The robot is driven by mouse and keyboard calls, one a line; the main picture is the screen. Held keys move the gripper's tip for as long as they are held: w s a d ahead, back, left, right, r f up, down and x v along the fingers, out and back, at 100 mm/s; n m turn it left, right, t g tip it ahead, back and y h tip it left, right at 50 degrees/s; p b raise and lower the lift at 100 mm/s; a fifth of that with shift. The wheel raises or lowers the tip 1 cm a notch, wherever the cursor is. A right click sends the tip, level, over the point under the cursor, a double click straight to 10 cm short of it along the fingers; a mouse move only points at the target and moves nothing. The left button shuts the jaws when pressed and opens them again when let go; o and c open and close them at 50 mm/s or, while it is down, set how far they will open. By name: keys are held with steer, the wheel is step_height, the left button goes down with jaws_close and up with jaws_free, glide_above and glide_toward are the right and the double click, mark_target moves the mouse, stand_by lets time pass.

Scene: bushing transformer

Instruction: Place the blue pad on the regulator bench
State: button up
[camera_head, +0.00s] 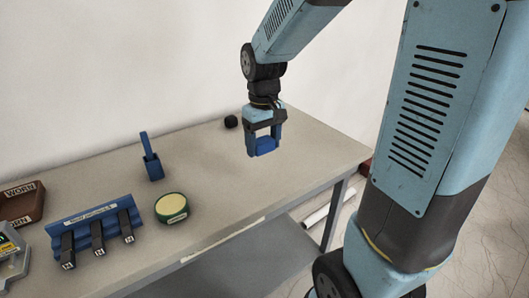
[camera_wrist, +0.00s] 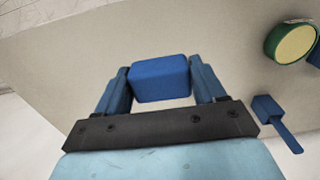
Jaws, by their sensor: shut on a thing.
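The blue pad (camera_wrist: 160,78) is a small rounded block held between the two fingers of my gripper (camera_wrist: 160,88) in the wrist view. In the head view the blue pad (camera_head: 265,146) shows low between the fingertips of my gripper (camera_head: 264,148). My gripper is shut on it and points down over the right part of the grey-beige bench (camera_head: 310,152). The pad looks held above the bench top; the exact gap is hard to tell.
A round green tin with a yellow top (camera_head: 172,207), a blue holder with an upright handle (camera_head: 152,160) and a blue rack with black tagged pieces (camera_head: 95,228) stand to the left. A brown WORN tray (camera_head: 20,203) is far left. A small black knob (camera_head: 231,121) lies behind my gripper.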

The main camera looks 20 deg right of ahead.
steer(key=w+d+f, duration=0.3)
steer(key=w, duration=0.4)
glide_above(266, 162)
step_height(266, 162, down, 6)
steer(key=shift+r, duration=0.2)
steer(key=shift+w+f, duration=0.2)
steer(key=shift+f, duration=1.7)
steer(key=shift+s+f, duration=0.15)
steer(key=shift+f, duration=0.2)
